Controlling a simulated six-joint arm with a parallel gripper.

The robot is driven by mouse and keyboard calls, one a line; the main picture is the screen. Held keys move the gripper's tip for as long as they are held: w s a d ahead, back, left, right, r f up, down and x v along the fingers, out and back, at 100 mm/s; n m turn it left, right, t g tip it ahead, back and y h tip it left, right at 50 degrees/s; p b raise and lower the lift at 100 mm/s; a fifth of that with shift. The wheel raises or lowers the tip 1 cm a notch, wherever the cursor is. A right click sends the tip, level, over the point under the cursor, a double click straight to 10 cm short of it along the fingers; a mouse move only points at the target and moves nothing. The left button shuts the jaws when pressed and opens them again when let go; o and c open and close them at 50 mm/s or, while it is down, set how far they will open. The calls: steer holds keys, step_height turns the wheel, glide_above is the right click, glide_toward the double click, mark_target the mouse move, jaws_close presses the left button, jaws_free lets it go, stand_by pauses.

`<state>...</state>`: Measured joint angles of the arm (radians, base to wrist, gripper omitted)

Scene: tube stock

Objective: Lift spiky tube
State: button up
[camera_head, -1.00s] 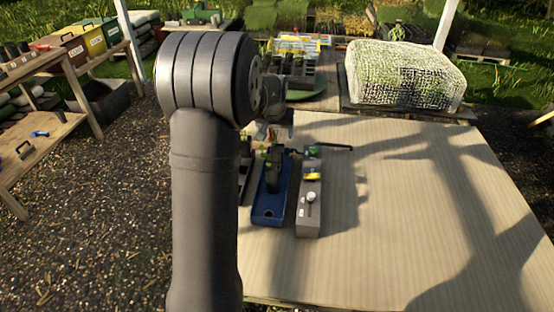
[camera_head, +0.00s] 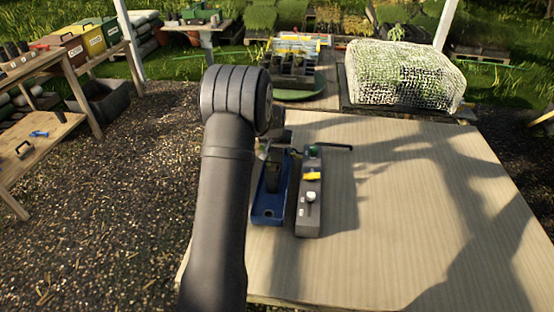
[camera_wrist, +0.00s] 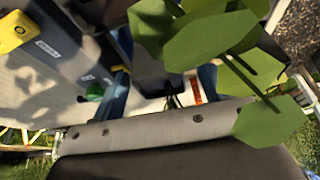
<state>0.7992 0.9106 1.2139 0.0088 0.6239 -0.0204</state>
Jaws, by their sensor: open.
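A dark tube (camera_head: 272,178) stands in a blue tray (camera_head: 268,214) on the table, left of a grey device. In the wrist view a dark square-sided tube (camera_wrist: 150,70) shows between blue sides (camera_wrist: 116,98). Broad green leaves (camera_wrist: 190,40) fill the upper right, close to the camera, and cover part of the scene. No clearly spiky foliage can be made out. My gripper (camera_head: 272,148) is over the far end of the tray, mostly hidden behind my arm. It is open, and I see nothing held.
A netted green mound (camera_head: 405,75) and a rack of dark pots (camera_head: 288,68) stand behind. The table's right side is clear.

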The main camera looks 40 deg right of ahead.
steer(key=shift+w+d+f, duration=0.15)
steer(key=shift+w+f, duration=0.05)
steer(key=shift+f, duration=0.4)
steer(key=c, duration=1.2)
steer(key=shift+o, duration=0.2)
steer(key=shift+r, duration=0.15)
